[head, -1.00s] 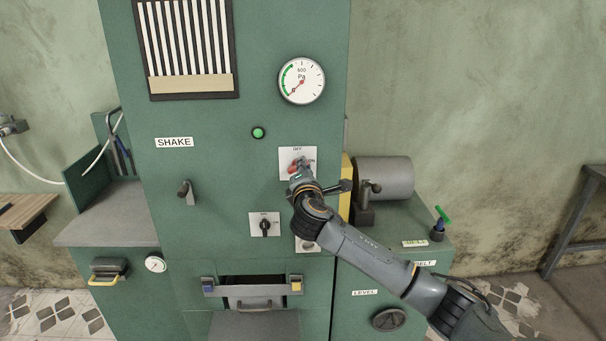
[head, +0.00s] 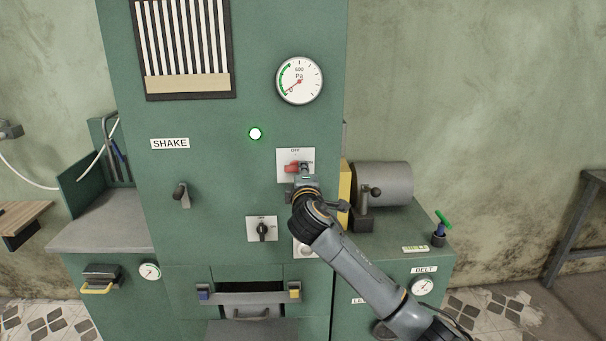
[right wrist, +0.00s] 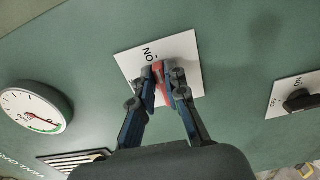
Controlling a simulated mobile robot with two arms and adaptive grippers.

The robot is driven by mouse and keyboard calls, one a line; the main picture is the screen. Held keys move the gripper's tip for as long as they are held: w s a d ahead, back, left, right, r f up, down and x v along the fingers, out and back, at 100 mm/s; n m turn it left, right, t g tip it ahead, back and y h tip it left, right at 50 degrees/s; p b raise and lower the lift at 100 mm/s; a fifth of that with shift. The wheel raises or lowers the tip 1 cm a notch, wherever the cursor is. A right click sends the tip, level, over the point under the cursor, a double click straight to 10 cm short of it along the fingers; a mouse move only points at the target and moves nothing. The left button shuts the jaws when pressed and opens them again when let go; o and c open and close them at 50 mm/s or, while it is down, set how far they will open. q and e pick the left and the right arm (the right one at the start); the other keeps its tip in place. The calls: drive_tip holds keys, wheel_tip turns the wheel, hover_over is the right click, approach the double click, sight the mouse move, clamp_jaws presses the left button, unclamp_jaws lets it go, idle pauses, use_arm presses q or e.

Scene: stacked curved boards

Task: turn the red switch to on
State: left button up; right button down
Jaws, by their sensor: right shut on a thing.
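The red switch (head: 290,167) is on a white plate (head: 284,154) on the front of the green cabinet, with an OFF label at the top and an ON label at the right. Its red handle lies roughly sideways in the head view. My right gripper (head: 303,171) is at the switch and covers part of it. In the right wrist view, the fingers of my right gripper (right wrist: 162,74) are closed on the red handle (right wrist: 158,70), one on each side, near the ON lettering. My left gripper is not in view.
A lit lamp (head: 255,134) is above and left of the switch, and a pressure gauge (head: 299,81) is above it. A black switch (head: 262,231) is below. A grey lever (head: 181,194) is at the left. A grey cylinder (head: 384,183) is at the right.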

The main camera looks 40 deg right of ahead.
drive_tip(key=c, duration=1.4)
unclamp_jaws()
drive_tip(key=shift+o, duration=0.2)
drive_tip(key=v, duration=1.2)
drive_tip(key=shift+d+f, duration=0.1)
drive_tip(key=shift+f, duration=0.05)
